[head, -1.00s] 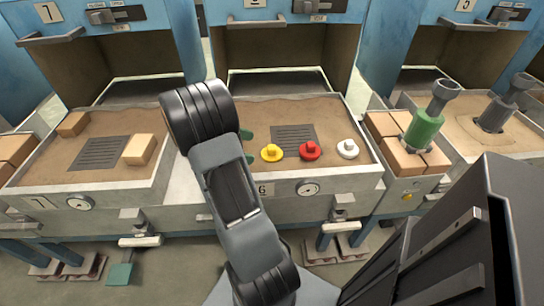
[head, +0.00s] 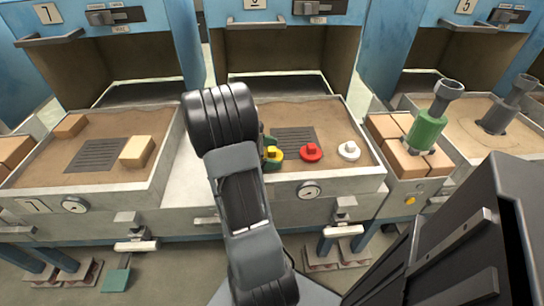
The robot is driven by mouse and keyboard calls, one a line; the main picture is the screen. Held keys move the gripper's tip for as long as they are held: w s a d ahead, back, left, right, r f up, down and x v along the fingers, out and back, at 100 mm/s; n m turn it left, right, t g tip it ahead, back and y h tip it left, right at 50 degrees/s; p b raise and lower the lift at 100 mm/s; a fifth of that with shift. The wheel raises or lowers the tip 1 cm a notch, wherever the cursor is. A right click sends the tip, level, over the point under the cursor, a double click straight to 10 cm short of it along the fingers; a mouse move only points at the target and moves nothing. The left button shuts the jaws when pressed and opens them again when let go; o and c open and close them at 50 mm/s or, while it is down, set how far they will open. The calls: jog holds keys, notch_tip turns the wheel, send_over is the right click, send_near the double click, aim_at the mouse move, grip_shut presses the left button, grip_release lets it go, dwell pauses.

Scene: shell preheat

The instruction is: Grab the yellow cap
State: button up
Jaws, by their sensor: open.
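The yellow cap (head: 274,154) sits on the sandy bed of the middle tray, just right of my arm. My gripper (head: 268,153) shows only as green finger parts past the arm's edge, right at the yellow cap's left side. The gripper is open; most of it is hidden behind the arm. I cannot tell whether a finger touches the cap. A red cap (head: 311,152) and a white cap (head: 349,151) sit in a row to the right.
A dark grate (head: 295,137) lies behind the caps. The left tray holds tan bricks (head: 137,151) and another grate. To the right, a green cylinder (head: 427,132) stands on bricks (head: 395,160). A gauge (head: 309,190) is on the middle tray's front wall.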

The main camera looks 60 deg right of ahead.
jog(key=c, duration=0.9)
jog(key=shift+r, duration=0.15)
